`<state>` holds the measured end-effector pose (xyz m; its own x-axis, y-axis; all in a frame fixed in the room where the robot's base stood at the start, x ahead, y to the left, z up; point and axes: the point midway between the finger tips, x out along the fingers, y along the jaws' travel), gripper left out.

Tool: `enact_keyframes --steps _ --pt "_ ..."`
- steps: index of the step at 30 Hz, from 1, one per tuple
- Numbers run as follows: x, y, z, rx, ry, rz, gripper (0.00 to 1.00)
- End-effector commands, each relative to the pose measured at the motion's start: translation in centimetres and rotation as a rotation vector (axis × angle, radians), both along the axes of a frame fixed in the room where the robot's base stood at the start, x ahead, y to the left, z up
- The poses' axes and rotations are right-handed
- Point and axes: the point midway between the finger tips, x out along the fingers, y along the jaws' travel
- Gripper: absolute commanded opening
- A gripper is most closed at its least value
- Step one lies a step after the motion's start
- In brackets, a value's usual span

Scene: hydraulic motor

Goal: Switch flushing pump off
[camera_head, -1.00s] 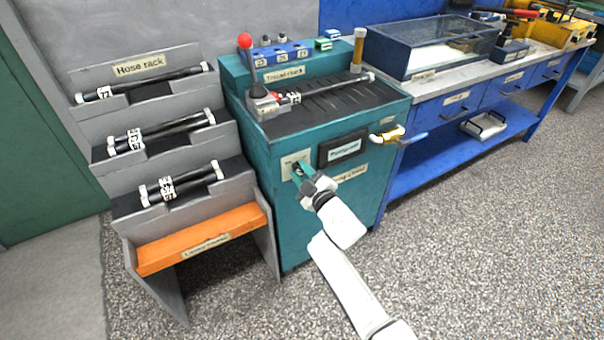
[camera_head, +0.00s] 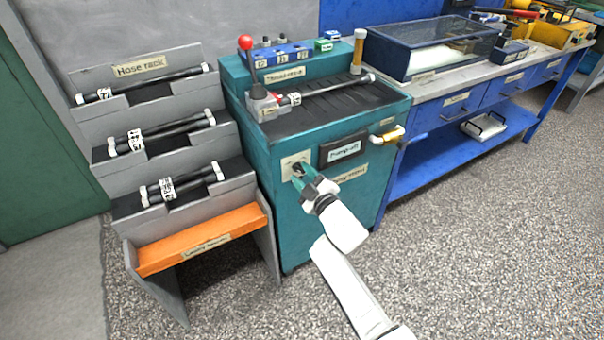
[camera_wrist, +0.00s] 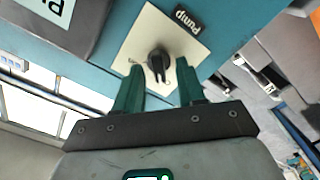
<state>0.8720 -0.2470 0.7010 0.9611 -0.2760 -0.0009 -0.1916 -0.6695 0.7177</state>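The pump switch is a black rotary knob (camera_wrist: 158,62) on a cream plate (camera_wrist: 150,38) labelled "Pump". In the head view the plate (camera_head: 290,162) is on the front of the teal test bench (camera_head: 290,215). The dark display (camera_head: 343,149) to its right reads "Pump off". My gripper (camera_head: 303,177) is in front of the knob. In the wrist view its two green fingers (camera_wrist: 159,78) are spread, with the knob just beyond and between their tips. I see no finger touching the knob.
A gray hose rack (camera_head: 155,213) with several hoses stands close on the left. On the bench top are a red-knobbed lever (camera_head: 246,43) and a hose (camera_head: 330,87). The speckled floor (camera_head: 470,250) at right is clear.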

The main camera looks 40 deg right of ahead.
Motion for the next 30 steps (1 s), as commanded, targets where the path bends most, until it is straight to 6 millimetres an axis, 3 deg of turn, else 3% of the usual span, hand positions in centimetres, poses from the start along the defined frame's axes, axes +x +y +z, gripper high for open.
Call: enact_keyframes --steps 15,21,30 --pt "-8.5 2.4 0.0 0.001 0.003 0.000 0.39" --pt "-9.6 2.7 0.0 -0.001 0.002 0.000 0.39" --pt "-9.6 2.7 0.0 -0.001 0.001 -0.001 0.39"
